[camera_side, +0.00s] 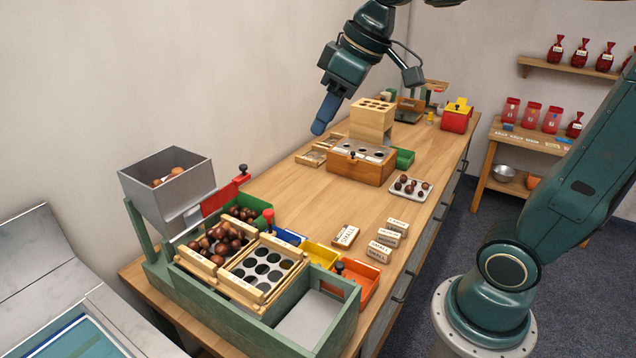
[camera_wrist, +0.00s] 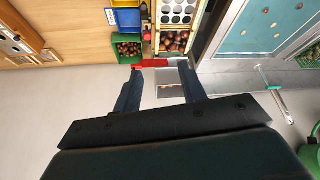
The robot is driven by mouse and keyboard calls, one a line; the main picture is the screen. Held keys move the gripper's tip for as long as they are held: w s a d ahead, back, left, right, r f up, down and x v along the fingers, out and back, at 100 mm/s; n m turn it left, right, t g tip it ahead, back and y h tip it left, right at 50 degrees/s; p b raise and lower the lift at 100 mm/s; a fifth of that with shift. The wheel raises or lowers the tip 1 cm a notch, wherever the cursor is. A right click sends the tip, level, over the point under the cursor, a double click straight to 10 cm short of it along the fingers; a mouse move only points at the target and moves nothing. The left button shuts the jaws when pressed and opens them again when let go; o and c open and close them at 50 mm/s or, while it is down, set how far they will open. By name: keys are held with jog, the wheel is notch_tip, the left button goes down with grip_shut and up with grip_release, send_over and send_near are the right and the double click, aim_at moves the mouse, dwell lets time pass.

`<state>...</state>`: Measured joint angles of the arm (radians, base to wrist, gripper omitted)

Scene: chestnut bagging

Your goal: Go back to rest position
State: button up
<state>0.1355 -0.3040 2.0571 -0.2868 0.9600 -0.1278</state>
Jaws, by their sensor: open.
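My gripper (camera_side: 324,114) hangs in the air over the back-left part of the bench, left of the wooden block with holes, with nothing in it. In the wrist view my gripper (camera_wrist: 160,88) shows two blue fingers spread apart with an empty gap between them. Behind the gap, far below, is the metal hopper (camera_wrist: 172,91). In the side view the hopper (camera_side: 155,190) stands at the near-left, holding a few chestnuts.
A green sorting frame (camera_side: 215,315) with chestnuts and a holed tray (camera_side: 262,276) fills the bench's near end. A wooden box with holes (camera_side: 345,172) and a tall wooden block (camera_side: 372,118) stand mid-bench. Labelled blocks (camera_side: 388,237) lie at right. Bare bench top (camera_side: 300,195) lies between.

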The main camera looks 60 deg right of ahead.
jog(key=s+f+m, duration=0.1)
jog(key=s+f, duration=0.2)
jog(key=s, duration=0.3)
jog(key=s+f+m+h, duration=0.1)
jog(key=s+f+m, duration=0.1)
jog(key=s, duration=0.5)
jog(key=shift+s+d+f+t, duration=0.15)
jog(key=shift+d+f+t, duration=0.25)
jog(key=shift+f, duration=0.35)
